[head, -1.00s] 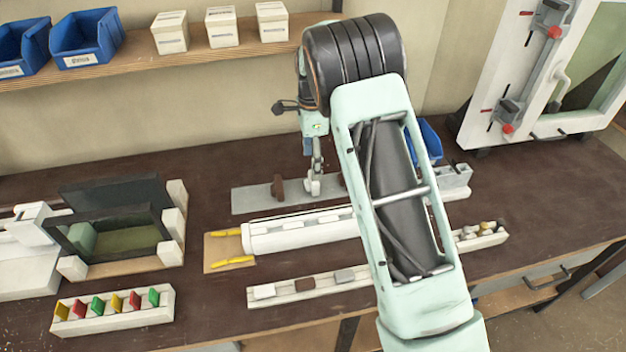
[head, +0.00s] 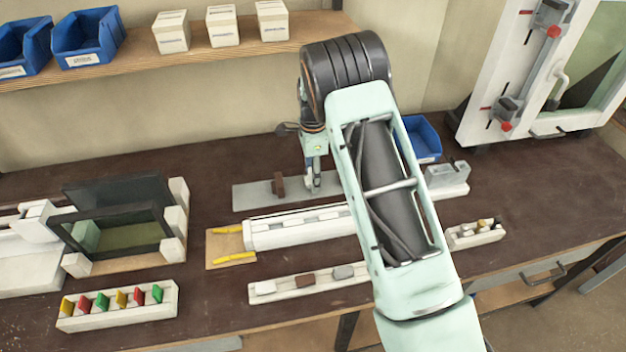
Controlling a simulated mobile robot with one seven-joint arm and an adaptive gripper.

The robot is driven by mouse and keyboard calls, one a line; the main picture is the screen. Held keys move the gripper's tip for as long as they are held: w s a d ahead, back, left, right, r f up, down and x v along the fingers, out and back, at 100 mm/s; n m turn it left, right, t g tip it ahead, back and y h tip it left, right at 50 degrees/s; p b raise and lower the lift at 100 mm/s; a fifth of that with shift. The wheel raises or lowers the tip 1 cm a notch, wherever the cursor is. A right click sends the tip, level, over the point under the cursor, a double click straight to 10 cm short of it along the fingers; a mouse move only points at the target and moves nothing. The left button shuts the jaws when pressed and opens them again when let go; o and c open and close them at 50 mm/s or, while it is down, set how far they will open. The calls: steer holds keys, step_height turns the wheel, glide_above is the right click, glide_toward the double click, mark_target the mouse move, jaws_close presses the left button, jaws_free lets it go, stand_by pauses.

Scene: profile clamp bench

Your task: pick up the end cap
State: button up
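Nothing in view is clearly marked as the end cap. Small blocks sit in a long white rail (head: 325,289) at the front: a white one (head: 264,287), a brown one (head: 304,280) and a grey one (head: 343,272). A brown upright piece (head: 278,184) stands on a grey plate (head: 250,196) behind the white profile (head: 290,232). My gripper (head: 314,187) points down over the grey plate, just right of the brown piece and apart from it. Its fingers are small and partly merged with the background, so their opening and any held thing cannot be made out.
My arm hides the middle right of the bench. A blue bin (head: 422,138), a grey block on a white base (head: 447,180) and a small white holder (head: 476,235) stand right. A dark-framed fixture (head: 115,232) and a rack of coloured tabs (head: 120,310) stand left.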

steer(key=c, duration=0.6)
steer(key=shift+r, duration=0.15)
